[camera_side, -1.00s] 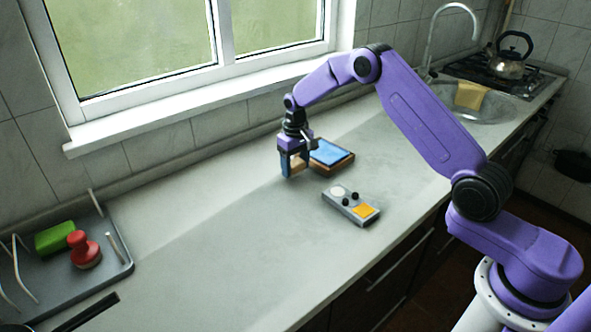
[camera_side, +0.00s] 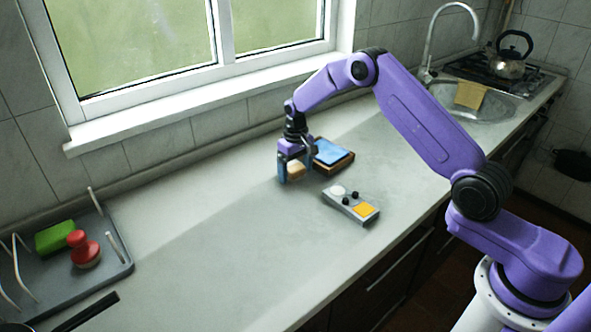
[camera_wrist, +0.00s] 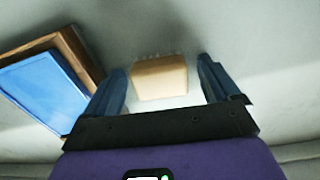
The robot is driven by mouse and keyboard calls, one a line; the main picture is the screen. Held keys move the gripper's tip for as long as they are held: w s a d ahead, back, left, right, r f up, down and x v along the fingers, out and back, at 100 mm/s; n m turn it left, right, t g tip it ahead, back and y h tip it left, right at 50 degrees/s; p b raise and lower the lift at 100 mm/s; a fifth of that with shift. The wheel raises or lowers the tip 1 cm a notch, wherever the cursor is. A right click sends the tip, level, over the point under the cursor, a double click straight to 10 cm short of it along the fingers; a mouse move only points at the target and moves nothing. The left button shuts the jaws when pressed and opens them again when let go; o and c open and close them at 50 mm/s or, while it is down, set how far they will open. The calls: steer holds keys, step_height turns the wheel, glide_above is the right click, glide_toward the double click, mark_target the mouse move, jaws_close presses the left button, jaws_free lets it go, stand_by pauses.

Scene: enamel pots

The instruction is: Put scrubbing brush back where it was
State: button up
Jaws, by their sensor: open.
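The scrubbing brush, a tan block (camera_wrist: 160,78) with a pale bristly edge, lies between my gripper's fingers in the wrist view, with a gap on each side. In the side view the brush (camera_side: 296,170) shows low between the fingers and appears to rest on the counter, left of the blue-topped wooden tray. My gripper (camera_side: 298,174) is open around it, low over the counter, and it also shows in the wrist view (camera_wrist: 162,75). The near finger hides part of the brush in the side view.
The wooden tray with a blue top (camera_side: 331,153) sits close right of my gripper. A grey panel with knobs and an orange square (camera_side: 351,203) lies nearer the front. A dish rack (camera_side: 118,270) with a green block and red-knobbed item stands left. The counter between is clear.

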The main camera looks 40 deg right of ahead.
mark_target(296, 168)
step_height(296, 168, up, 12)
steer(key=s+a+r+n, duration=0.4)
steer(key=s+a+r, duration=0.1)
steer(key=s+a, duration=0.4)
steer(key=s+a+r+n, duration=0.2)
steer(key=s+a, duration=0.1)
steer(key=s, duration=0.9)
steer(key=s+d+n, duration=0.3)
steer(key=s, duration=0.9)
steer(key=s+d+f+n, duration=0.1)
steer(key=s+d+n, duration=0.2)
steer(key=s, duration=0.9)
steer(key=shift+d+f+n, duration=0.15)
steer(key=shift+d+n, duration=0.15)
steer(key=shift+d, duration=0.1)
steer(key=shift+w, duration=0.1)
